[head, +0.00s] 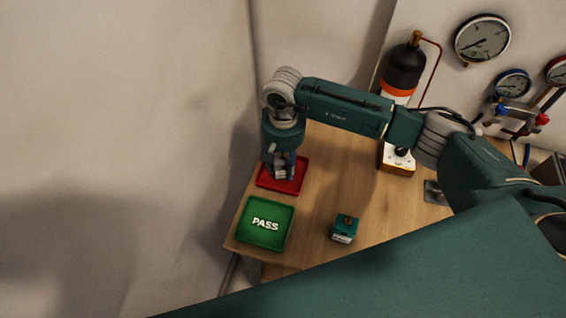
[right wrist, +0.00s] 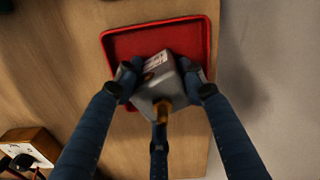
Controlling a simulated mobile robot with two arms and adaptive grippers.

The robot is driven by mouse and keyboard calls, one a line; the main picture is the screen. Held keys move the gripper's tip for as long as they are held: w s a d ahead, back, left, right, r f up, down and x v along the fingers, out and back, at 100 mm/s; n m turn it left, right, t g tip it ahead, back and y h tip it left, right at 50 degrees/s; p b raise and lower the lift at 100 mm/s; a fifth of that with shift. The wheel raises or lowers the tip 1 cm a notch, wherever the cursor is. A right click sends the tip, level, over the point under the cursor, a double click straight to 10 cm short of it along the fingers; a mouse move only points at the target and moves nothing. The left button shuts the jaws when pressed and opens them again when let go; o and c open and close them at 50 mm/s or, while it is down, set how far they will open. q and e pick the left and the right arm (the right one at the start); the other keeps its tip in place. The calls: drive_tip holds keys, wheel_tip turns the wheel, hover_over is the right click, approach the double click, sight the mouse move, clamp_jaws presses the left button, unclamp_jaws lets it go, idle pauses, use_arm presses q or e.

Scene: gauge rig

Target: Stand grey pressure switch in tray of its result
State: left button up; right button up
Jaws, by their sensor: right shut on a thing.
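The grey pressure switch (right wrist: 163,85) is between the fingers of my right gripper (right wrist: 165,80) in the right wrist view. It has a brass fitting and a white label. In the head view it shows as a small grey block (head: 281,172) under my right gripper (head: 281,160), over the red tray (head: 298,183). The red tray also shows behind the switch in the right wrist view (right wrist: 120,45). I cannot tell whether the switch touches the tray floor. The green tray (head: 262,240) marked PASS is empty, in front of the red one. My left gripper is not in view.
A teal pressure switch (head: 344,229) stands on the wooden table (head: 315,210), right of the green tray. A black and orange cylinder (head: 403,70) and a box with a dial (head: 398,158) are at the back. Gauges (head: 482,40) hang on the wall.

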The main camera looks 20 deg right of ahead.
drive_tip(key=o, duration=1.3)
drive_tip(key=shift+r+p, duration=0.25)
drive_tip(key=shift+p, duration=0.15)
wheel_tip(320, 180, up, 10)
drive_tip(key=b, duration=0.3)
drive_tip(key=shift+r, duration=0.2)
drive_tip(key=shift+r+b, duration=0.3)
drive_tip(key=shift+r, duration=0.35)
